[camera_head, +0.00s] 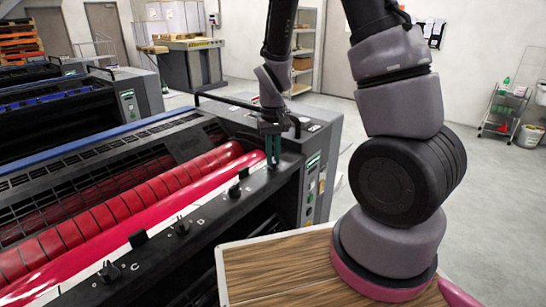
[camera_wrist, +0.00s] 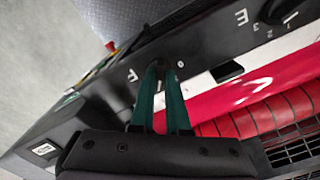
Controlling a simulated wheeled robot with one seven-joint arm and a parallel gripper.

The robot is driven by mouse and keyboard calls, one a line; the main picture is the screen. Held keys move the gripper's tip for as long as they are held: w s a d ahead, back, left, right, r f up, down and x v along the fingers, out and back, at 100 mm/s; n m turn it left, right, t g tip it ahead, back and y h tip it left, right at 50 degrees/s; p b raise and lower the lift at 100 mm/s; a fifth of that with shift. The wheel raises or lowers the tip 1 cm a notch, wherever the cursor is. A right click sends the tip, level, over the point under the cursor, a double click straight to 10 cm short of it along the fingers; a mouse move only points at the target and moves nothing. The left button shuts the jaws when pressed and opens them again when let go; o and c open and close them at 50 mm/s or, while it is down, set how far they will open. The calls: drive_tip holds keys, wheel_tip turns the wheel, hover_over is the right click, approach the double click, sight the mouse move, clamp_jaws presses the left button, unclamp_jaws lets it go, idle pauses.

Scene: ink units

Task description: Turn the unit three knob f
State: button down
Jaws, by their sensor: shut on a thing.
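The unit's dark control rail (camera_head: 215,225) carries a row of black knobs. Knob f (camera_wrist: 160,66) is mostly hidden between my fingertips in the wrist view, beside a white F label (camera_wrist: 132,75). My gripper (camera_head: 272,160) has its green fingers pointing down onto the rail's far right end in the head view. In the wrist view my gripper (camera_wrist: 160,75) is closed around the knob. How far the knob is turned cannot be made out. In the head view the fingers hide it.
Neighbouring knobs stand along the rail, including knob E (camera_wrist: 280,10) and knob D (camera_head: 181,226). The red roller (camera_head: 130,205) lies behind the rail. A side panel with green buttons (camera_head: 312,180) rises right of my gripper. A wooden tabletop (camera_head: 275,270) is in front.

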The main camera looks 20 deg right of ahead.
drive_tip(key=m, duration=0.4)
drive_tip(key=shift+m, duration=2)
drive_tip(key=c, duration=0.9)
unclamp_jaws()
wheel_tip(320, 180, up, 11)
